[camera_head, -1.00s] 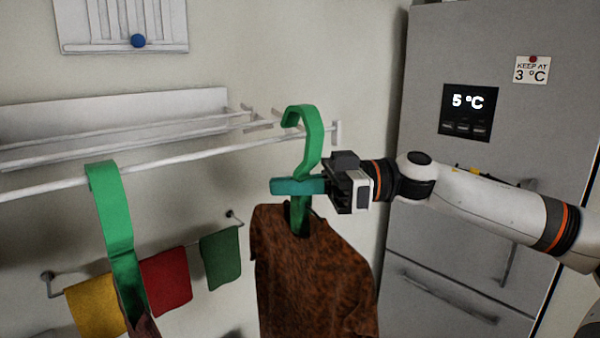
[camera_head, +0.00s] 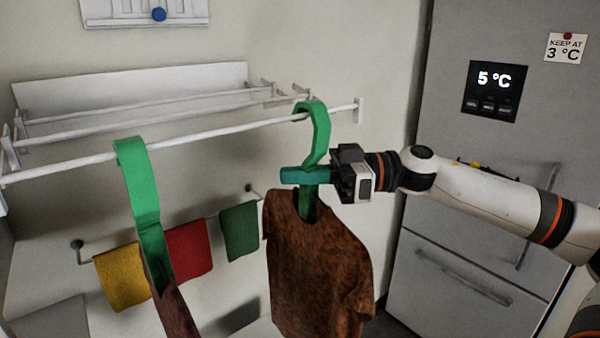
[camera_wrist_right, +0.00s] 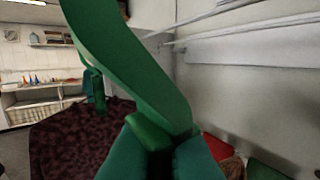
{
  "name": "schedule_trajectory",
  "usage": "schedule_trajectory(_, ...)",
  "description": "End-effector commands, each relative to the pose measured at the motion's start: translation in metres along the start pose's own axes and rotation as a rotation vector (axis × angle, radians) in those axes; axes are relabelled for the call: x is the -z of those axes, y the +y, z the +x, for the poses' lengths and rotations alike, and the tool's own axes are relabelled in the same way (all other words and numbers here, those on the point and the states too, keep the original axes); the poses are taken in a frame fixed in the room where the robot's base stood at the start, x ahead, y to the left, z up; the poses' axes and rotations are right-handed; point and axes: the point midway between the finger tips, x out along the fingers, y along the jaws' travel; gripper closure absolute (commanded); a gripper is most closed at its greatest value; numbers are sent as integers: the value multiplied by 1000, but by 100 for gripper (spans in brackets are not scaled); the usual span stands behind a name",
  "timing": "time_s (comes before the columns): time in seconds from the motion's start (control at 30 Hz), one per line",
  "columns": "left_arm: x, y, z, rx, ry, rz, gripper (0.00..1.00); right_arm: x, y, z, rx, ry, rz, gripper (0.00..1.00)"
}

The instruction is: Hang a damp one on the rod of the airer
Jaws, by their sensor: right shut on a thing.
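A brown mottled shirt (camera_head: 318,265) hangs upright from a green hanger (camera_head: 321,130). My right gripper (camera_head: 306,175) is shut on the hanger's neck, just above the collar. The hook's curve appears at the airer's front rod (camera_head: 220,132), near its right end; I cannot tell whether it rests on it. In the right wrist view the hook (camera_wrist_right: 150,75) rises large between my teal fingers (camera_wrist_right: 160,150). Another green hanger (camera_head: 145,205) with a dark reddish garment (camera_head: 180,312) hangs on the rod at left. My left gripper is not in view.
The wall airer has further rods (camera_head: 160,105) behind the front one. Below, yellow (camera_head: 122,275), red (camera_head: 188,250) and green (camera_head: 240,230) cloths hang on a wall rail. A grey fridge (camera_head: 450,215) stands at right. The front rod is bare between the two hangers.

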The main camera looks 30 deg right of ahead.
Motion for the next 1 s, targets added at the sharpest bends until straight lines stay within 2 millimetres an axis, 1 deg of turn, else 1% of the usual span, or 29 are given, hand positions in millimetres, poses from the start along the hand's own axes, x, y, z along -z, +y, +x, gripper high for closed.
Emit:
schedule_trajectory(0.27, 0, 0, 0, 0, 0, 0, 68, 0, 0, 0, 0, 0, 0, 100)
schedule_trajectory(0.3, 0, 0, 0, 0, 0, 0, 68, 0, 0, 0, 0, 0, 0, 90)
schedule_trajectory(0.43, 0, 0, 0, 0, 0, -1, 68, 0, 0, 0, 0, 0, 0, 69)
schedule_trajectory(0.77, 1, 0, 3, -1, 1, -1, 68, 2, 0, -2, 1, 2, 0, 68)
schedule_trajectory(0.87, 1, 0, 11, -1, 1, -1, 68, 5, -1, -10, 4, 4, 0, 68)
schedule_trajectory(0.97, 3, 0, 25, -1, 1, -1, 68, 8, -1, -24, 6, 5, -1, 68)
schedule_trajectory(1.0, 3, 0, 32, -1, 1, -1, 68, 8, -1, -32, 7, 5, -1, 68)
